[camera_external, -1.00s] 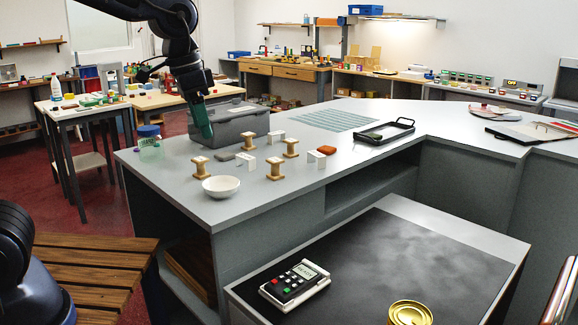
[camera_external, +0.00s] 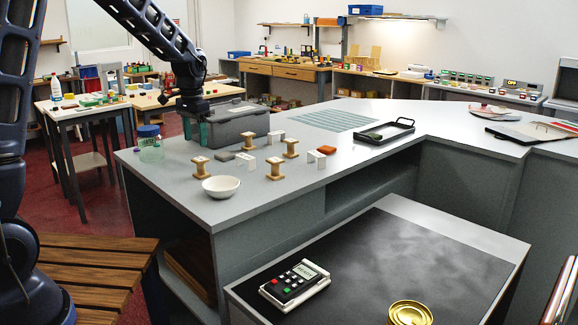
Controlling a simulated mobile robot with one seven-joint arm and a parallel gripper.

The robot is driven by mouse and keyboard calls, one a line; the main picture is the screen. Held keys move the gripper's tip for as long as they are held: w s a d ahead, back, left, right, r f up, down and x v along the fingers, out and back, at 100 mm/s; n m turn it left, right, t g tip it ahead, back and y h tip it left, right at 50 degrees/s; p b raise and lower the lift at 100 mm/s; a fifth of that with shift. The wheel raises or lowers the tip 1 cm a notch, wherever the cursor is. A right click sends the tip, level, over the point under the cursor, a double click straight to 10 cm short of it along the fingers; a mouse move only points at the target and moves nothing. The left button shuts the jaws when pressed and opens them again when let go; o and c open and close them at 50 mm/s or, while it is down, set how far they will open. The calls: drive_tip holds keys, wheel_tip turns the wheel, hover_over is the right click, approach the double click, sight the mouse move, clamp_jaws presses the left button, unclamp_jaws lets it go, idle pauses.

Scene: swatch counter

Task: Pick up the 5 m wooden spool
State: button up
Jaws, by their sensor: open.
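Any length markings are too small to read, so I cannot tell which is the 5 m spool. My gripper (camera_external: 197,134) points down behind the left spool, in front of the grey bin, with its teal fingers apart and nothing visible between them. Its exact height above the counter is hard to tell.
The grey lidded bin (camera_external: 243,126) stands close by my gripper. A blue-lidded jar (camera_external: 150,150) is at the left edge. A white bowl (camera_external: 221,187), small white blocks (camera_external: 247,163) and a red-brown piece (camera_external: 327,150) lie around the spools. A black tray (camera_external: 385,134) sits farther right.

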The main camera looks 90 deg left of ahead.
sight(198, 159)
drive_tip(key=shift+w+d+f, duration=0.1)
drive_tip(key=shift+f, duration=2.45)
drive_tip(key=shift+w+d+f, duration=0.1)
drive_tip(key=shift+f, duration=2.45)
drive_tip(key=c, duration=1)
drive_tip(key=shift+c, duration=0.2)
